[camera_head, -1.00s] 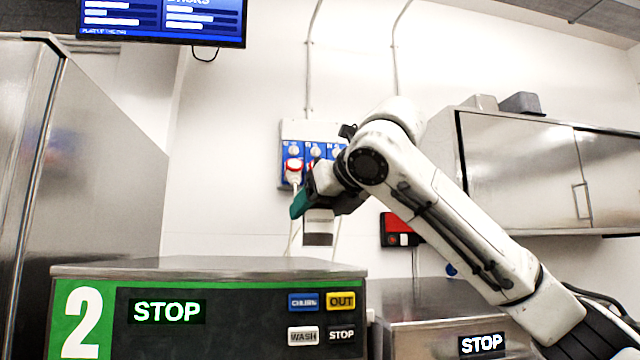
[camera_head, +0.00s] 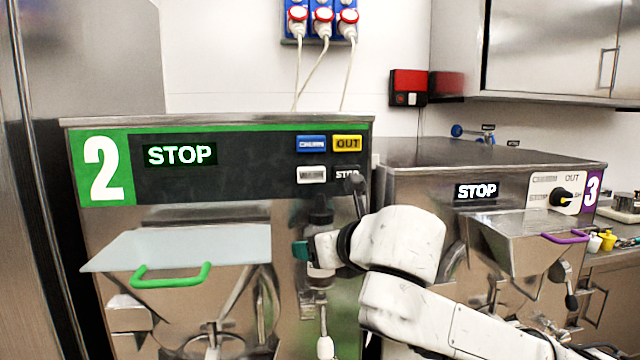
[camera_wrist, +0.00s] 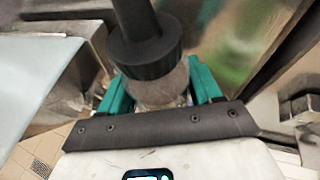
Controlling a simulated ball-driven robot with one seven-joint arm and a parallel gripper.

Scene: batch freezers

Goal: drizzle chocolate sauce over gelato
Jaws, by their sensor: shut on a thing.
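A bottle with a black cap and nozzle (camera_head: 320,214) stands roughly upright in my gripper (camera_head: 308,250), in front of the right side of machine 2. In the wrist view the bottle's black cap (camera_wrist: 147,48) is at the top centre. The teal fingers of my gripper (camera_wrist: 160,88) are shut on the clear bottle body below the cap. The bottle's lower part shows under the gripper in the head view. I see no label that confirms chocolate sauce. No gelato is visible in either view.
Batch freezer 2 (camera_head: 250,165) has a pale sloping lid (camera_head: 190,248) with a green handle (camera_head: 170,275). Batch freezer 3 (camera_head: 480,152) stands to the right, with a purple-handled hopper (camera_head: 520,225). A steel cabinet (camera_head: 540,50) hangs at upper right.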

